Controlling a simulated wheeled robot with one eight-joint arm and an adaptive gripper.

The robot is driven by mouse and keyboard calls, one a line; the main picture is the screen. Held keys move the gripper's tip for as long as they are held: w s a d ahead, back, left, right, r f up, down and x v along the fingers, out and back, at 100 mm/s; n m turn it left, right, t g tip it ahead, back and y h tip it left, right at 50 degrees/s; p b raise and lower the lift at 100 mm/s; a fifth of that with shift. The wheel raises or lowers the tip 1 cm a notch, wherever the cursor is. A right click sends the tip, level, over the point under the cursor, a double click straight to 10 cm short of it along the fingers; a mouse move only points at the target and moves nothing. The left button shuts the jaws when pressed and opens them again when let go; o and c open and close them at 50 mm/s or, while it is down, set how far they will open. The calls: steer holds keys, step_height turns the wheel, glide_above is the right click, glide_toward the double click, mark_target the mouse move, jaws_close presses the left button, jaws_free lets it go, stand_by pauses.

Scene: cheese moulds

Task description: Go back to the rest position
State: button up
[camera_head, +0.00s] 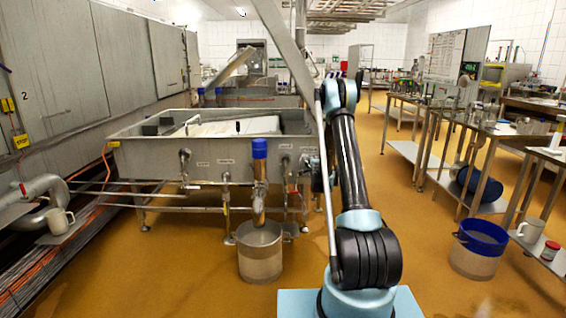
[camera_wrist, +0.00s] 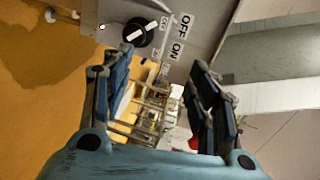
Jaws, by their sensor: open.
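My gripper (camera_wrist: 157,76) is open in the wrist view, with its two blue-padded fingers spread apart and nothing held between them. Beyond the fingertips is a grey panel with a dark round knob (camera_wrist: 138,32) carrying white marks. An OFF/ON label (camera_wrist: 180,36) is beside the knob. The gripper is apart from the knob as far as I can tell. In the head view my arm reaches forward to the right side of the steel vat (camera_head: 215,160); the gripper is mostly hidden behind the arm there.
A steel bucket (camera_head: 260,258) stands under the blue-topped pipe (camera_head: 259,165) at the vat's front. A blue-rimmed bucket (camera_head: 476,254) is on the floor at right, near steel tables (camera_head: 480,132). Yellow floor is open between.

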steer(key=s+r+n+g, duration=0.25)
steer(key=s+r, duration=0.35)
steer(key=s, duration=0.4)
steer(key=s+r+n+g, duration=0.25)
steer(key=s+r, duration=0.35)
steer(key=s, duration=0.4)
steer(key=s+r+n+g, duration=0.25)
steer(key=s+r, duration=0.35)
steer(key=s, duration=0.4)
steer(key=s+f+n+g, duration=0.2)
steer(key=s+f+n, duration=0.1)
steer(key=s, duration=1.2)
steer(key=s+f+n+g, duration=0.2)
steer(key=s+f+n, duration=0.1)
steer(key=s, duration=1.1)
steer(key=s+f+n+g, duration=0.2)
steer(key=s+f+n, duration=0.1)
steer(key=s, duration=1.2)
steer(key=shift+s+n, duration=0.3)
steer(key=shift+n, duration=0.25)
